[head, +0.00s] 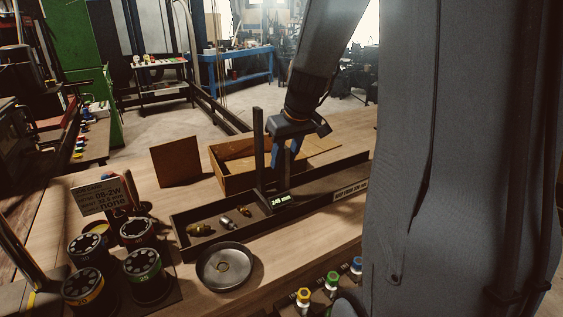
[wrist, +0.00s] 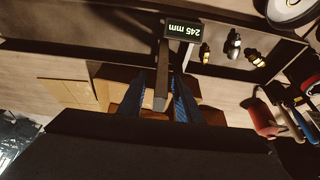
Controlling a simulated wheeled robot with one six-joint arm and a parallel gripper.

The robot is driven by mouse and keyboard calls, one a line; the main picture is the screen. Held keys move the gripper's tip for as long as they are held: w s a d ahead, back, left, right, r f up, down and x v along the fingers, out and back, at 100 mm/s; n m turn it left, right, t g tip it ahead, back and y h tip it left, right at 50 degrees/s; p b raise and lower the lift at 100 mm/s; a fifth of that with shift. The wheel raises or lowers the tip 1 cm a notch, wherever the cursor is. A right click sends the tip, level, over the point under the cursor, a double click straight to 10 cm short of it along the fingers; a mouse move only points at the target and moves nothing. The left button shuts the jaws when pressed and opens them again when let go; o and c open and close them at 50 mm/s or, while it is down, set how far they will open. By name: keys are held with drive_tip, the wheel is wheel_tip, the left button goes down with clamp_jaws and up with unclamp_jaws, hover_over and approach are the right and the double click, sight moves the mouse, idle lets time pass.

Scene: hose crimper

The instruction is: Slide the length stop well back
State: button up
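The length stop is a tall dark post (head: 258,150) with a small display (head: 281,199) reading 245 mm at its foot. It stands on the long dark trough (head: 190,235). In the wrist view the post (wrist: 162,80) rises toward the camera from beside the display (wrist: 184,31). My gripper (head: 286,168) points down just right of the post in the head view. Its blue fingers (wrist: 160,78) are apart in the wrist view, with the post showing between them and gaps on both sides. I cannot tell whether either finger touches it.
Several brass and steel fittings (head: 237,223) lie in the trough left of the stop. A wooden box (head: 232,180) stands behind it. A round metal dish (head: 226,267) and several numbered dies (head: 144,272) are in front and left. The trough to the right is clear.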

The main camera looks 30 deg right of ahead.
drive_tip(key=shift+x, duration=1.4)
clamp_jaws()
